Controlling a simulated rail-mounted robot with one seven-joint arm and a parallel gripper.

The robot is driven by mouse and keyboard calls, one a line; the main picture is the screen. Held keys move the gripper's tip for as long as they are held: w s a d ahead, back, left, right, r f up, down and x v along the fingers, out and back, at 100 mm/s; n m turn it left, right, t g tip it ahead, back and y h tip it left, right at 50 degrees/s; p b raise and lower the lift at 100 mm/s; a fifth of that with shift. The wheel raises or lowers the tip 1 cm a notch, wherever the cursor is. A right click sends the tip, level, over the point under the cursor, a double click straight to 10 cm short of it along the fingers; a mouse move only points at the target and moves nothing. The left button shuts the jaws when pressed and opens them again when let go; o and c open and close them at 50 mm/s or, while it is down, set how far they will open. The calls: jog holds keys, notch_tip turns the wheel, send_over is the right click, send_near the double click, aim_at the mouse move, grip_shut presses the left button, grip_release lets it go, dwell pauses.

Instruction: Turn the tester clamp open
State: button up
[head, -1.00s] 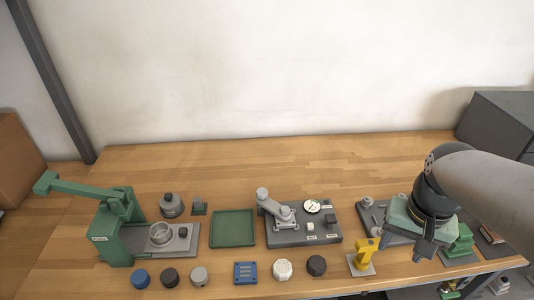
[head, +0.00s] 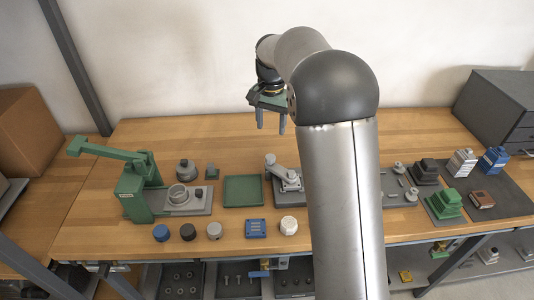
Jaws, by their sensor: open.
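The tester is a dark grey base (head: 292,187) with a light grey clamp lever (head: 281,172) on it, right of the green tray in the head view. The lever slants from a round knob at the upper left down to the right. My arm hides the tester's right part, including the dial seen earlier. My gripper (head: 271,124) is open and empty, fingers pointing down. It appears above and behind the clamp in the picture, apart from it; the exact distance is unclear.
A green lever press (head: 135,190) stands at the left. The green tray (head: 243,191) is empty. Blue, black and grey caps (head: 161,233), a blue block (head: 256,229) and a white knob (head: 289,225) line the front edge. The table's back strip is clear.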

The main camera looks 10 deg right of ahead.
aim_at(270, 157)
notch_tip(270, 157, down, 12)
jog(key=shift+r+p, duration=0.1)
jog(key=shift+p, duration=0.65)
jog(key=shift+c, duration=0.3)
grip_shut()
